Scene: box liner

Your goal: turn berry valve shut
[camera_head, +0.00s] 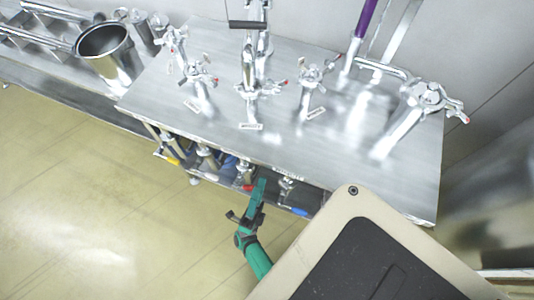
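Under the front edge of the steel counter (225,135) hangs a row of small valves with coloured handles. One valve has a red handle (247,187), one farther left has a yellow handle (172,160), and one to the right has a blue handle (299,211). Which of them is the berry valve cannot be read from any label here. My green gripper (261,184) reaches up to the counter's front edge, just right of the red handle. Whether it touches that handle is unclear. Its fingertips are too small and partly hidden to tell open from shut.
Several chrome taps with small unreadable labels stand on the counter, one with a purple lever (366,18). A steel pot (106,52) stands at upper left. The counter edge overhangs the valves. The yellowish floor (90,220) at left is clear.

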